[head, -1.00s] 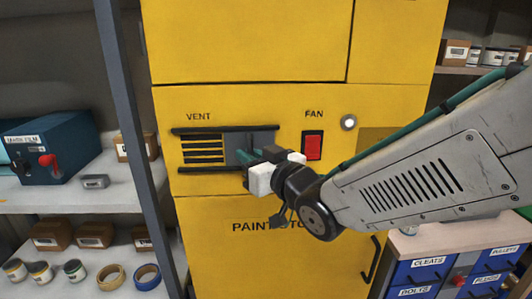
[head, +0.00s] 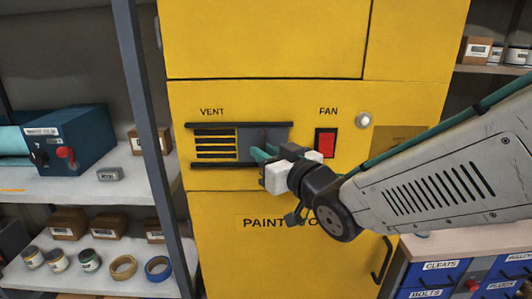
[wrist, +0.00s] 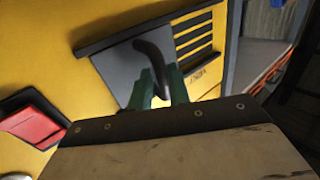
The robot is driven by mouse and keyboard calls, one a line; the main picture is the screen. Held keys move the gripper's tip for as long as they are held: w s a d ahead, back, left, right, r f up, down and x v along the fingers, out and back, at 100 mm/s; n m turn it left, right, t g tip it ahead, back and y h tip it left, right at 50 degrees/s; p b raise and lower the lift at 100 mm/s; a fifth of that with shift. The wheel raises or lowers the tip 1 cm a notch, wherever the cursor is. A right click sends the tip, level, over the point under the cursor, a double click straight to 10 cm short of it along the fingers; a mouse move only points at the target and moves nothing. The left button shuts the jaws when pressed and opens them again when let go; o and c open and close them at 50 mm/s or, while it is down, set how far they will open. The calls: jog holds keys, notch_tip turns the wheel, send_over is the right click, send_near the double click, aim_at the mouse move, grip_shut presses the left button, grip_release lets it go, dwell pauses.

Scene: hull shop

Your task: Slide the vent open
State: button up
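The vent (head: 213,129) is on the yellow cabinet, with dark slots at its left. Its grey sliding plate (head: 276,134) sits at the right between two black rails, covering roughly the right half. In the wrist view, the plate (wrist: 112,67) carries a dark curved handle (wrist: 152,58). My gripper (head: 259,154) is at this plate. Its green fingers (wrist: 163,86) lie on either side of the handle and appear shut on it.
A red fan switch (head: 325,143) and a round light button (head: 363,120) are right of the vent. A grey shelf post (head: 146,135) stands at the left, with shelves of boxes and tins beyond. A bench with blue drawers (head: 437,272) is at the lower right.

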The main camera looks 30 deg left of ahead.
jog(key=v, duration=0.7)
jog(key=shift+d, duration=0.25)
jog(key=shift+s, duration=0.1)
